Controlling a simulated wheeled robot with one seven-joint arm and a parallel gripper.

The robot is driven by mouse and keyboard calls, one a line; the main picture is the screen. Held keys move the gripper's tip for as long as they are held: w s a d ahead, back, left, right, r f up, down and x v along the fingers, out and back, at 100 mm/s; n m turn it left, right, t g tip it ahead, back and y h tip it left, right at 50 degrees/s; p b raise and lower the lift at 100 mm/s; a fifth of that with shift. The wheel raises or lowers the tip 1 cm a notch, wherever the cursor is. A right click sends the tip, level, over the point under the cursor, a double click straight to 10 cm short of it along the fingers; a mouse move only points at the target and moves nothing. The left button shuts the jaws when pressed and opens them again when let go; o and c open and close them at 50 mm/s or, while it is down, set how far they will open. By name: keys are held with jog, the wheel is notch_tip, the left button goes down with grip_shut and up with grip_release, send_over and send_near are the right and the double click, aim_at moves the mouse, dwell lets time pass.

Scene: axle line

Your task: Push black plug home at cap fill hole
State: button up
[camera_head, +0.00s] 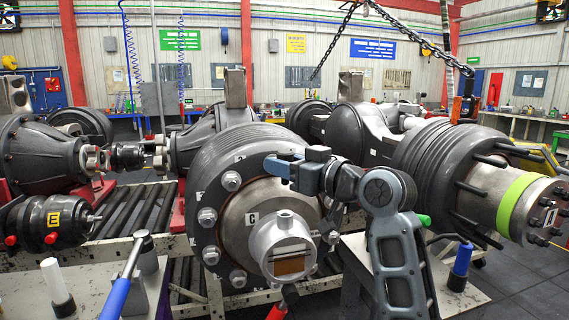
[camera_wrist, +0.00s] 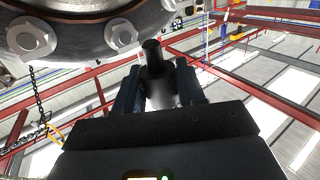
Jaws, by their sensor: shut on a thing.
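The silver hub cap (camera_head: 237,226) marked C sits in the middle of the head view, on a dark ribbed hub. A pale housing with a window (camera_head: 285,242) stands on its front, with a short round neck (camera_head: 284,216) on top. My gripper (camera_head: 274,167) is above and in front of the cap, fingers pointing left, apart from the neck. In the wrist view my gripper (camera_wrist: 157,68) is shut on a dark cylindrical piece, the black plug (camera_wrist: 152,56), which sticks out past the fingertips. The plug is not clear in the head view, and I cannot make out the fill hole.
Large flange bolts (camera_wrist: 122,37) are close to the fingers in the wrist view. A second hub with studs (camera_head: 455,185) stands at right. A blue-handled tool (camera_head: 117,297) and a white-topped bottle (camera_head: 56,284) are on the bench at front left. A chain (camera_head: 425,48) hangs above right.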

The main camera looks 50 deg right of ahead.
jog(key=shift+f+b, duration=1.7)
jog(key=shift+f, duration=0.65)
jog(key=shift+f, duration=0.1)
jog(key=shift+f+b, duration=0.35)
jog(key=shift+b, duration=0.05)
jog(key=shift+f+b, duration=1.35)
jog(key=shift+f, duration=0.4)
jog(key=o, duration=1.1)
jog(key=shift+o, duration=0.2)
jog(key=s+b, duration=0.1)
jog(key=s, duration=0.6)
jog(key=shift+s+a, duration=0.3)
jog(key=shift+s, duration=0.1)
